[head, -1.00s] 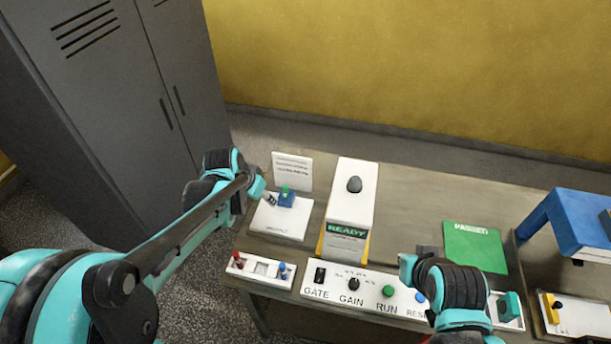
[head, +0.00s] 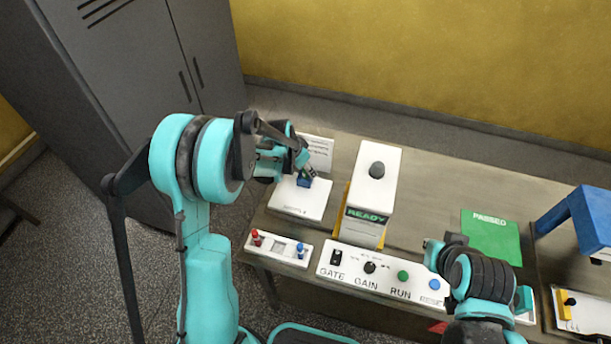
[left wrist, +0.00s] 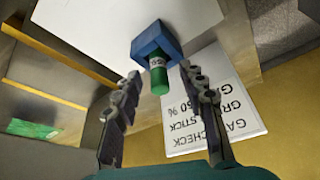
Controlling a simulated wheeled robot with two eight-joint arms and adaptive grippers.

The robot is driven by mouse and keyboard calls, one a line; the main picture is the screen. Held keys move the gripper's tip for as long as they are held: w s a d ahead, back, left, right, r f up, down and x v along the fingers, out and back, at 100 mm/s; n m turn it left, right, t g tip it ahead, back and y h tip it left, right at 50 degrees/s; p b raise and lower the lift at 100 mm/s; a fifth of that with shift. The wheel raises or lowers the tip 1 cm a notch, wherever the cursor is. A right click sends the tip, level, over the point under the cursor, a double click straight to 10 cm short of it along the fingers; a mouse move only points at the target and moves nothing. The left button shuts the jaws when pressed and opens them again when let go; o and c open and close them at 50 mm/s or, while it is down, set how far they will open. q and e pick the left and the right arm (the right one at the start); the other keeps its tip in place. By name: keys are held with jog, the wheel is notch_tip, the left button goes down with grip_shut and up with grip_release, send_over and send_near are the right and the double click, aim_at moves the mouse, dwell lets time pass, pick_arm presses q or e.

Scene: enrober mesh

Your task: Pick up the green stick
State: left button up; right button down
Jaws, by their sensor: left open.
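The green stick (left wrist: 158,78) stands in a blue holder (left wrist: 154,42) in the left wrist view, its end pointing out toward my gripper. My left gripper (left wrist: 163,82) is open, with one finger on each side of the stick's line and nothing gripped. In the head view the blue holder (head: 305,181) sits on a white plate (head: 290,205), and my left gripper (head: 308,170) is right above it and hides the stick. My right gripper (head: 434,250) is over the right part of the control panel; its fingers are too unclear to tell their state.
A white box labelled READY (head: 378,165) stands right of the plate. A card (head: 318,150) stands behind the holder. A control panel (head: 350,268) and a small tray with red and blue pegs (head: 278,248) line the front edge. A green PASSED mat (head: 490,238) lies to the right.

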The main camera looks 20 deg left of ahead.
pick_arm(q)
grip_shut()
jog(key=shift+r, duration=0.1)
